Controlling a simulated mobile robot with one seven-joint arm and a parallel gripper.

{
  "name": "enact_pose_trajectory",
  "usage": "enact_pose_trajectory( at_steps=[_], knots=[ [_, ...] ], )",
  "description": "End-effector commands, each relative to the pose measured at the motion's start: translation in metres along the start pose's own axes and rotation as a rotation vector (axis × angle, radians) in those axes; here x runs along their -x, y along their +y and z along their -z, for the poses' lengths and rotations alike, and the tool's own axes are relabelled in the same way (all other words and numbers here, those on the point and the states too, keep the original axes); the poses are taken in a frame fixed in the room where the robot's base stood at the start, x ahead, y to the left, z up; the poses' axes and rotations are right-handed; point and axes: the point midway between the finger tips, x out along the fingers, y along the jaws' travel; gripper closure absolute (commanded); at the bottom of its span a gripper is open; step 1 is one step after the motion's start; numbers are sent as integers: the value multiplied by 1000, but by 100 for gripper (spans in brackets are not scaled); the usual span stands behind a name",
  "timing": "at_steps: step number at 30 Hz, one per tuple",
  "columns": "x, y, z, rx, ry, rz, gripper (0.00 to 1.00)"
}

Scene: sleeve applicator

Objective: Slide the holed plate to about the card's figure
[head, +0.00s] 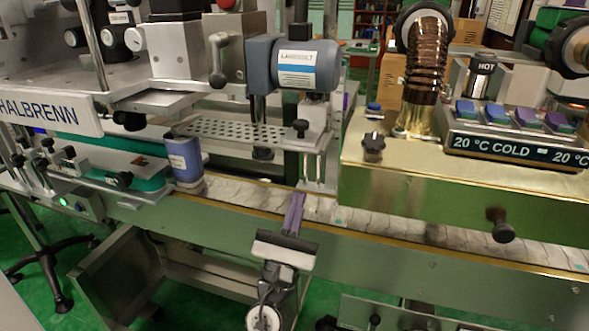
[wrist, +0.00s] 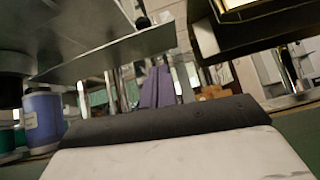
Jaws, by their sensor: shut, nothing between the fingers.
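The holed plate (head: 225,130) is a flat metal sheet with rows of round holes. It lies level above the conveyor, under a grey motor (head: 290,65) with a white label. A black knob (head: 300,128) stands at its right end. My gripper (head: 294,204) has purple fingers, shut together and empty. It is in front of the plate and lower, over the conveyor's near edge. The fingers also show in the wrist view (wrist: 158,86), with a metal sheet above and left of them. I cannot make out a card with a readable figure.
A blue labelled container (head: 185,162) stands on the conveyor (head: 240,190), left of my gripper. A brass housing (head: 400,185) with a black front knob (head: 502,226) and a "20 °C COLD" display (head: 500,147) closes off the right. A HALBRENN sign (head: 50,112) is at the left.

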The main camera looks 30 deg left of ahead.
Motion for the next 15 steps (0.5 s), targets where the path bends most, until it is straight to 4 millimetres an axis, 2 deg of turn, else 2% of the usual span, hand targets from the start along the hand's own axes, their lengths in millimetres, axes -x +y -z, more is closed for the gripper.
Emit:
enact_pose_trajectory(
  at_steps=[2, 5, 15],
  knots=[
    [4, -1, 6, 74, 5, -18, 100],
    [-2, -1, 6, 105, 6, -27, 100],
    [-62, 2, 3, 99, 4, -27, 100]
  ],
)
